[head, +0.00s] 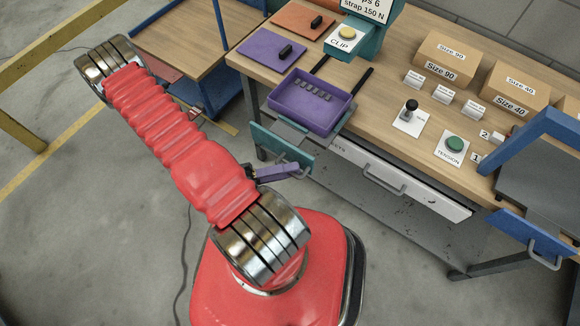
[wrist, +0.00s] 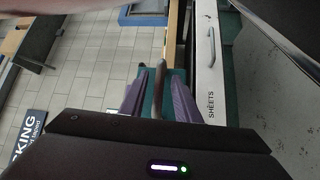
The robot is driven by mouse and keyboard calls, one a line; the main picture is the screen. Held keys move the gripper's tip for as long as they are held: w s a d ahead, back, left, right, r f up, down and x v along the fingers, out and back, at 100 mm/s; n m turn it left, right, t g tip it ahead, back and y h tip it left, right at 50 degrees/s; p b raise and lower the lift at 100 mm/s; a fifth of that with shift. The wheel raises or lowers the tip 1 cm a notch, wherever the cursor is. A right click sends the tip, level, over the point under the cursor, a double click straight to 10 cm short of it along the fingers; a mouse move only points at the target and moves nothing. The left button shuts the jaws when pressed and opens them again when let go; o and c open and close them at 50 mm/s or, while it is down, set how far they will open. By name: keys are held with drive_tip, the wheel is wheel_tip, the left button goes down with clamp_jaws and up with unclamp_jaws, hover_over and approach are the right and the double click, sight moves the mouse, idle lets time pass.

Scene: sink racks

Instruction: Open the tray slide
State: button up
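The tray slide has a teal front panel (head: 268,141) at the bench's front edge, with a grey plate (head: 288,127) showing behind it. The panel carries a bar handle (head: 302,169), partly hidden by my gripper. My gripper (head: 292,168) has purple fingers and is at the handle. In the wrist view my gripper (wrist: 158,92) has its fingers apart, with the dark handle bar (wrist: 159,72) between them. Gaps show beside the bar, so the fingers look open around it; contact is unclear.
A white drawer marked SHEETS (head: 400,180), with its own handle, is right of the slide. A blue panel with a handle (head: 530,238) is farther right. A wooden cart (head: 185,45) stands at the left. Clear floor lies in front of the bench.

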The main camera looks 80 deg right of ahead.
drive_tip(key=v, duration=1.3)
drive_tip(key=shift+w, duration=0.35)
drive_tip(key=shift+a, duration=0.15)
drive_tip(key=w+a+r+n+t+y, duration=0.2)
drive_tip(key=w+a+r+n+t, duration=0.15)
drive_tip(key=w+r+t, duration=0.35)
drive_tip(key=w+a+r+n+t+y, duration=0.25)
drive_tip(key=w+a+r+t, duration=0.3)
drive_tip(key=r, duration=0.35)
drive_tip(key=w+a+r+n+t+y, duration=0.1)
drive_tip(key=a+r+n+t, duration=0.3)
drive_tip(key=r, duration=0.5)
drive_tip(key=w+a+r+n+t+y, duration=0.1)
drive_tip(key=a+r+n+t, duration=0.4)
drive_tip(key=r, duration=0.4)
drive_tip(key=shift+a+t, duration=0.9)
drive_tip(key=shift+t, duration=0.25)
